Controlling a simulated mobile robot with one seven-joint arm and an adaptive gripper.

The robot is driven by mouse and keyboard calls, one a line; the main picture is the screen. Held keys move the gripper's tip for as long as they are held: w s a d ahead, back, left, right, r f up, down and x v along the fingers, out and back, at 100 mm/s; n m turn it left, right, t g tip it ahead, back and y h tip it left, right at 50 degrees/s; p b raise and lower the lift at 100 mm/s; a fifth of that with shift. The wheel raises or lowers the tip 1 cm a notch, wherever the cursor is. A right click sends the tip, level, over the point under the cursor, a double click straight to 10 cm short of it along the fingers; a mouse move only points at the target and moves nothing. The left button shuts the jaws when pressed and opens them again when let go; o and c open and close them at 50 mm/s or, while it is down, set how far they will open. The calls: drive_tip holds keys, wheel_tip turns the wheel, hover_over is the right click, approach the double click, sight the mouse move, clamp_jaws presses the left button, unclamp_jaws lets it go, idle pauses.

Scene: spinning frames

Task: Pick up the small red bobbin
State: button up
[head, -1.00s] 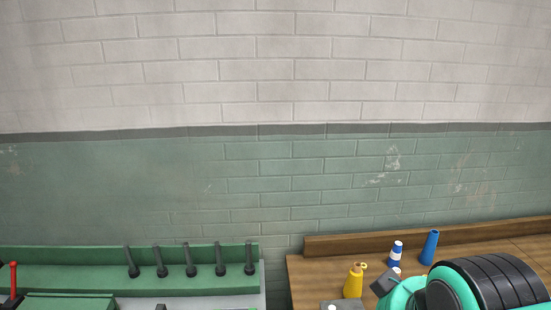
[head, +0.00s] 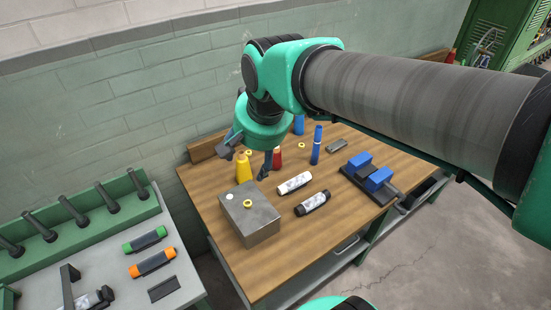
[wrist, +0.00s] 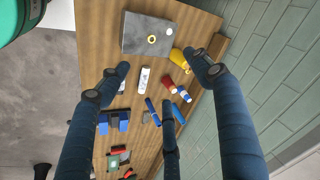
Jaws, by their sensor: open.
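The small red bobbin (head: 277,158) stands on the wooden bench (head: 225,188), right of the yellow cone-shaped piece (head: 243,168). My gripper partly overlaps its surroundings in the head view. In the wrist view a red piece (wrist: 169,83), which seems to be the bobbin, lies between the yellow piece and a blue-and-white one. My gripper (head: 245,164) is above the bench, fingers pointing down, spread apart and empty. The wrist view shows its fingers (wrist: 158,75) wide open around a view of the bench, with nothing between them.
A grey metal block (head: 262,222) with a yellow ring (head: 248,203) stands at the bench's near left. White (head: 295,183) and black (head: 312,203) cylinders lie in front. Blue pieces (head: 316,146) stand right of the bobbin. A blue vise (head: 372,174) sits further right.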

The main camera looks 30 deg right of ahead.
drive_tip(key=w+d+f+m+g, duration=0.1)
drive_tip(key=w+d+m, duration=0.2)
drive_tip(key=w, duration=0.2)
drive_tip(key=w+d+f+m, duration=0.1)
drive_tip(key=w+d+m, duration=0.15)
drive_tip(key=w, duration=0.25)
drive_tip(key=m+g+p, duration=0.2)
drive_tip(key=m+p, duration=0.1)
drive_tip(key=m, duration=1.6)
hover_over(276, 157)
drive_tip(key=d, duration=0.2)
drive_tip(key=shift+y, duration=0.4)
drive_tip(key=f, duration=2.1)
drive_tip(key=shift+w+a+f, duration=0.15)
drive_tip(key=shift+w, duration=0.2)
drive_tip(key=shift+f+m, duration=0.1)
drive_tip(key=shift+m, duration=0.15)
drive_tip(key=shift+w+a+f+b, duration=0.1)
drive_tip(key=shift+w+f, duration=0.05)
drive_tip(key=shift+f, duration=1.3)
drive_tip(key=shift+w+f+b, duration=0.15)
drive_tip(key=shift+w+f, duration=0.05)
drive_tip(key=shift+f, duration=1.2)
drive_tip(key=shift+w+a+f+b, duration=0.1)
drive_tip(key=shift+w+f, duration=0.05)
drive_tip(key=shift+f, duration=1.3)
drive_tip(key=shift+f, duration=0.1)
